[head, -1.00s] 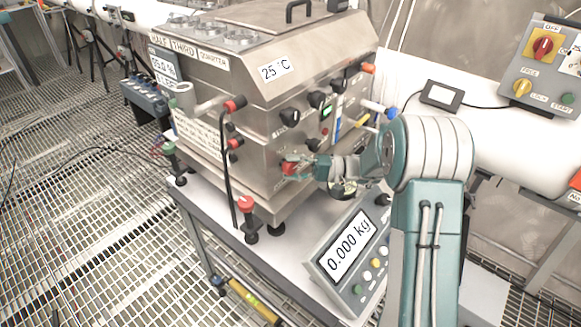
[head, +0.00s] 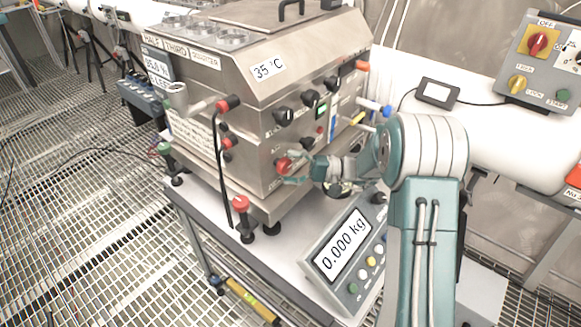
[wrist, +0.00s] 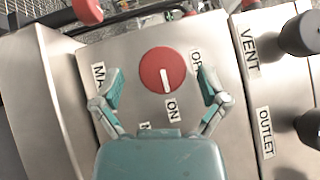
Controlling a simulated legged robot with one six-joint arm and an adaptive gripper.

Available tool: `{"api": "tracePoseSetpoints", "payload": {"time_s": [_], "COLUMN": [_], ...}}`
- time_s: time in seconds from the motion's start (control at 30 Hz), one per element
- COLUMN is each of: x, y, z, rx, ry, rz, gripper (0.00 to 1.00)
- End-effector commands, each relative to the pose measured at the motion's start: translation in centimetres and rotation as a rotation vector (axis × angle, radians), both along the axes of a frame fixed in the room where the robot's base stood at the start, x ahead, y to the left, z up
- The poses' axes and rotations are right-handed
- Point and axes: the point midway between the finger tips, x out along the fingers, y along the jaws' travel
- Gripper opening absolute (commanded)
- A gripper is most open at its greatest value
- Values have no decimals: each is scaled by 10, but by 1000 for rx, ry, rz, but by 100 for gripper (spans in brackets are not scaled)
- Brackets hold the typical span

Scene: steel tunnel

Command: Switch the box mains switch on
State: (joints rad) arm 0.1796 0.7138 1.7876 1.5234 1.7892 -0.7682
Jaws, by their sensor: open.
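The box mains switch (wrist: 156,62) is a round red knob on the steel box's front face; it also shows in the head view (head: 282,164). In the wrist view its white mark points down toward the ON label (wrist: 172,109). The OFF label (wrist: 195,62) is at its right, partly hidden by a finger. My gripper (wrist: 161,84) is open, with one teal finger on each side of the knob and a gap on both sides. In the head view my gripper (head: 291,167) reaches the knob from the right. The steel box (head: 215,95) stands on a table.
A scale reading 0.000 kg (head: 345,245) lies under my arm. A control panel (head: 545,65) is at far right.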

Motion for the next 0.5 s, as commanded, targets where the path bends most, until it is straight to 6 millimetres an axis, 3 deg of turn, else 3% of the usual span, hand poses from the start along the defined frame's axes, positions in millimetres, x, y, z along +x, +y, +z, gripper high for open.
{"api": "tracePoseSetpoints", "payload": {"time_s": [0.23, 0.5], "x": [0, 1], "y": [-11, -66], "z": [-1, -10], "rx": [2, 3], "ry": [-2, -1], "rz": [-1, -4], "gripper": [93, 93]}}
